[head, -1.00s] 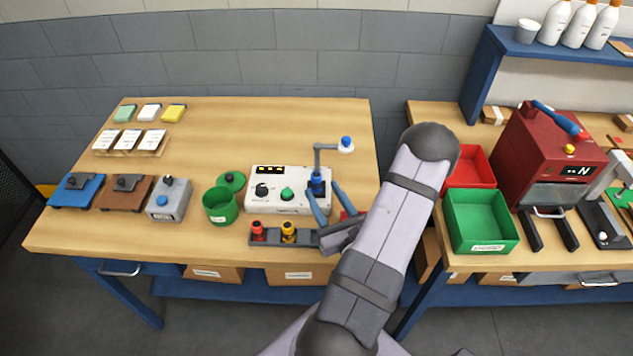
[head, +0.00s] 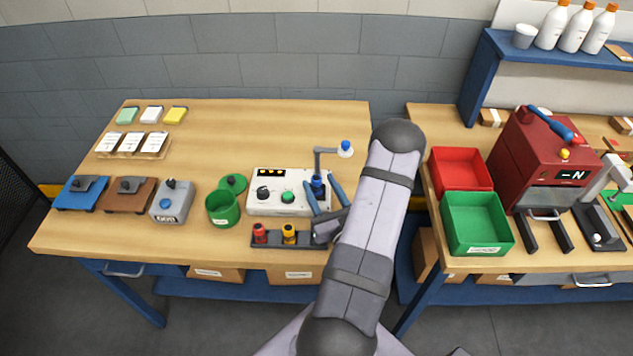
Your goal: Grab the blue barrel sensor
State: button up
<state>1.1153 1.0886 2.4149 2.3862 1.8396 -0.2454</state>
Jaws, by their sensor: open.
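A blue barrel sensor (head: 317,186) stands upright at the right end of the white tester box (head: 275,204), just in front of a grey bent post. My gripper (head: 323,184) is open, with its two blue fingers pointing away from the camera. The fingertips appear on either side of the blue barrel; I cannot tell whether they touch it. A dark rack (head: 272,240) in front of the box holds a red barrel (head: 260,233) and a yellow barrel (head: 289,234). My gripper's body hides the rack's right end.
The grey post carries a blue-topped arm (head: 345,149) behind the barrel. A green cup (head: 222,208) and a grey meter (head: 172,203) stand left of the box. Red (head: 460,170) and green (head: 477,222) bins are to the right.

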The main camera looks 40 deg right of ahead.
aim_at(318, 183)
jog(key=shift+p+x, duration=0.5)
jog(key=shift+x, duration=1.05)
jog(key=shift+a, duration=0.1)
grip_shut()
jog(key=shift+r, duration=0.1)
jog(key=shift+r+b, duration=0.7)
jog(key=shift+r, duration=4.25)
